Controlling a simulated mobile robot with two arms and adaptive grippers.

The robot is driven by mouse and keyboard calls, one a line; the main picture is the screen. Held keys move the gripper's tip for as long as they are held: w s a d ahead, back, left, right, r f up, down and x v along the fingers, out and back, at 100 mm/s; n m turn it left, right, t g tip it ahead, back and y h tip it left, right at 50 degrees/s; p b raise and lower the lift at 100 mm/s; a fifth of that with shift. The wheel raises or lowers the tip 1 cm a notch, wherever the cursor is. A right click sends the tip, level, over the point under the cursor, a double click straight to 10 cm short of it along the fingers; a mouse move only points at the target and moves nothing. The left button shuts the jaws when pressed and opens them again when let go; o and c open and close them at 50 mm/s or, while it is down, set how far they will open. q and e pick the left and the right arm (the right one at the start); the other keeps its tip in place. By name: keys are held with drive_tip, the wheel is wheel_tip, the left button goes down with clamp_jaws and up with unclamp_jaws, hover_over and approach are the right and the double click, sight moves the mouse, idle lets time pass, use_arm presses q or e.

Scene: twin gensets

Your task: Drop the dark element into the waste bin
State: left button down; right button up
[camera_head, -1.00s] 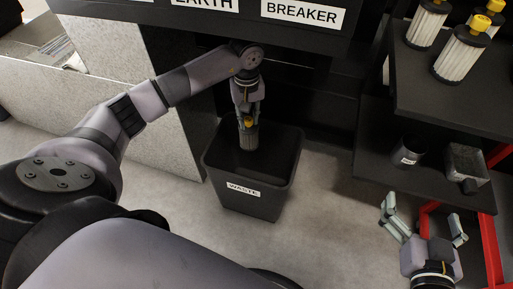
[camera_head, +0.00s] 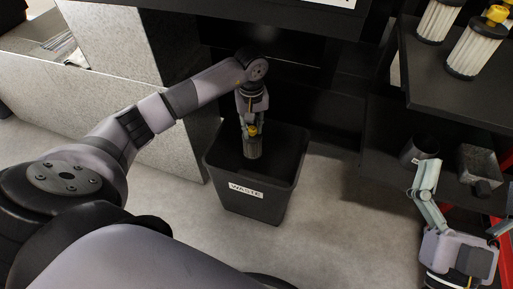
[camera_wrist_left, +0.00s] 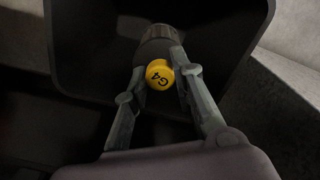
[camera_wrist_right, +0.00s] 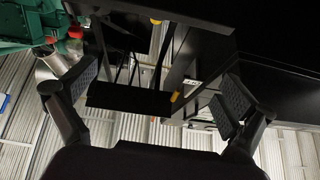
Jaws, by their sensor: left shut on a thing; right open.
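The dark element (camera_head: 253,148) is a grey ribbed cylinder with a yellow knob. My left gripper (camera_head: 251,128) is shut on it and holds it upright at the mouth of the black waste bin (camera_head: 249,206), which has a WASTE label. In the left wrist view the yellow knob (camera_wrist_left: 159,75) reads G4 and sits between the fingers, with the bin wall (camera_wrist_left: 225,60) around the element. The bin floor is too dark to make out. My right gripper (camera_head: 462,205) is open and empty at the lower right, in front of the shelf.
A black shelf unit on the right carries white pleated elements (camera_head: 474,51) with yellow knobs on its top. Its lower shelf holds a dark cup (camera_head: 417,148) and a grey box (camera_head: 479,165). A black overhang is above the bin. The floor right of the bin is clear.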

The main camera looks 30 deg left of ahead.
use_arm(q)
drive_tip(key=shift+f, duration=0.45)
use_arm(e)
drive_tip(key=shift+s+d+r+t, duration=0.1)
drive_tip(key=shift+s+r+t, duration=0.8)
drive_tip(key=shift+r, duration=0.25)
use_arm(q)
drive_tip(key=c, duration=1.3)
unclamp_jaws()
wheel_tip(320, 180, up, 12)
